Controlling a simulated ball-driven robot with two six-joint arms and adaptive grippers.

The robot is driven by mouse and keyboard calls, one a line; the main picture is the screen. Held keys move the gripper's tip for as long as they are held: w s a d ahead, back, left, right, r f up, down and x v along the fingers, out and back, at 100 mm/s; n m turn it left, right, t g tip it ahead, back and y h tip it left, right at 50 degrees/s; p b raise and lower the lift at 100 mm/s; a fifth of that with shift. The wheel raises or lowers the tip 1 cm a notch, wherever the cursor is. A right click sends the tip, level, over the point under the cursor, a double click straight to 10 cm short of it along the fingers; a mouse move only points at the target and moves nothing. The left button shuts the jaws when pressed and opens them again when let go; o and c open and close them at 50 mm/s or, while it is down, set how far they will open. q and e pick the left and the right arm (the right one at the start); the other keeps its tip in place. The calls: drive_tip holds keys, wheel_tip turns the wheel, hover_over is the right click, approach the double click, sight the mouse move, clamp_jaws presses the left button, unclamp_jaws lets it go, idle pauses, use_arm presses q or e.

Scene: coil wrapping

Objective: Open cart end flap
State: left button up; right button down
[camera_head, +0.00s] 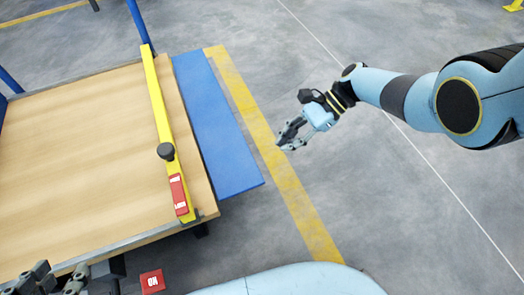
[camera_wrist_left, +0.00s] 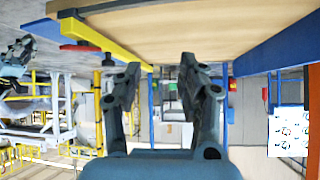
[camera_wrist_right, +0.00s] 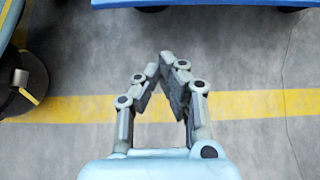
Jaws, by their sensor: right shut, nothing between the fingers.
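The cart has a wooden deck (camera_head: 80,150) with a yellow bar (camera_head: 156,95) along its right end. A black knob (camera_head: 166,151) and a red labelled part (camera_head: 179,195) sit on the bar. A blue flap panel (camera_head: 218,130) lies flat outside the bar, along the deck's right end. My right gripper (camera_head: 286,142) is apart from the flap, to its right, above the floor. In the right wrist view its fingertips (camera_wrist_right: 159,66) meet with nothing between them. My left gripper (camera_head: 58,280) is at the deck's near left edge, partly cut off. In the left wrist view its fingers (camera_wrist_left: 160,66) are apart and empty.
Blue posts (camera_head: 138,22) rise at the cart's far corner and left side. A red labelled piece (camera_head: 152,281) shows below the near edge. A yellow floor stripe (camera_head: 285,185) runs beside the flap. The grey floor to the right is clear.

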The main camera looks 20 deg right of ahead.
use_arm(q)
drive_tip(key=w+d+r+m+t+h+b, duration=0.1)
drive_tip(key=w+d+r+t+h+b, duration=0.15)
drive_tip(key=w+r+t, duration=0.7)
drive_tip(key=s+a+f+g+y, duration=0.1)
drive_tip(key=s+f+g+y, duration=0.1)
drive_tip(key=s+f+g, duration=0.3)
drive_tip(key=shift+s+a+f+n, duration=0.35)
drive_tip(key=shift+s+f, duration=0.1)
drive_tip(key=shift+s, duration=0.25)
use_arm(e)
drive_tip(key=s+a+f, duration=0.1)
drive_tip(key=a+f, duration=0.1)
drive_tip(key=a, duration=0.5)
